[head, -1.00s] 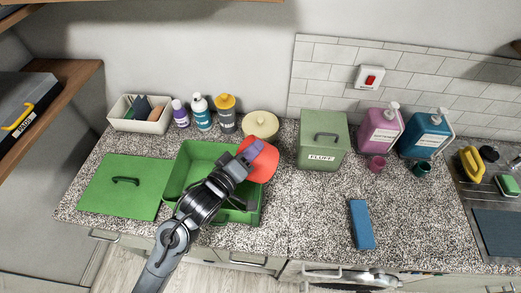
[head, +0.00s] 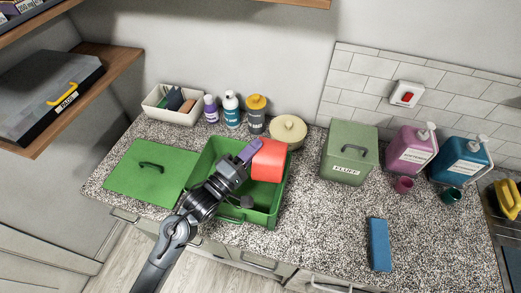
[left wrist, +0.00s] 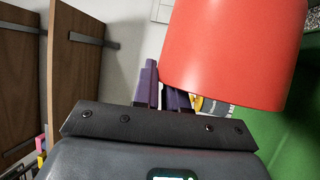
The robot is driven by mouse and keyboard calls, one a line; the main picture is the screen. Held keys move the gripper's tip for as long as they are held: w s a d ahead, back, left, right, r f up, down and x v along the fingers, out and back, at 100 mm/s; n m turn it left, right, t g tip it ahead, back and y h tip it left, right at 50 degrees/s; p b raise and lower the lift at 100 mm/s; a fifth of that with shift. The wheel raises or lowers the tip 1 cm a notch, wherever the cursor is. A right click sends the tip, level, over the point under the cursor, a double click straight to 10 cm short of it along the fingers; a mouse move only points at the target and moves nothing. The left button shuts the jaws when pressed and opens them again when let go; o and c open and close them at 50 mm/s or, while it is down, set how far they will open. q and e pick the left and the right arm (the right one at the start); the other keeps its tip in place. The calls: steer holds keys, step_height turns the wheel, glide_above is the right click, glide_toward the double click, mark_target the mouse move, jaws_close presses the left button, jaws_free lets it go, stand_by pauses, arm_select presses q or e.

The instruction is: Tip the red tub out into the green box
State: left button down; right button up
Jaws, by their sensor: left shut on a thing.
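The red tub (head: 269,160) is held in the air over the right rear part of the green box (head: 203,157). It lies tipped well over, its side towards the head camera; its mouth and contents are hidden. My left gripper (head: 250,152) is shut on the tub's edge with its purple fingers. In the left wrist view the tub (left wrist: 235,50) fills the upper right, beside the fingers (left wrist: 163,92). The green box is open on the counter, and my arm crosses over it. A small dark grey shape (head: 247,202) shows in it; I cannot tell what it is.
A green lid with a black handle (head: 135,183) lies left of the box. Behind stand a cream bin (head: 172,115), several bottles and a round beige pot (head: 288,132). A "FLUFF" canister (head: 347,160) stands to the right. A blue block (head: 379,245) lies front right.

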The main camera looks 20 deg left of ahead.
arm_select(q)
steer(key=a+f+n+t+y, duration=0.2)
steer(key=a+n+t, duration=0.1)
steer(key=a+n, duration=0.3)
steer(key=shift+s+n+y+b, duration=0.25)
steer(key=shift+n+y+b, duration=0.05)
steer(key=shift+n, duration=0.6)
steer(key=shift+f, duration=0.1)
steer(key=shift+r+p, duration=0.45)
steer(key=shift+r, duration=0.15)
steer(key=shift+f, duration=0.1)
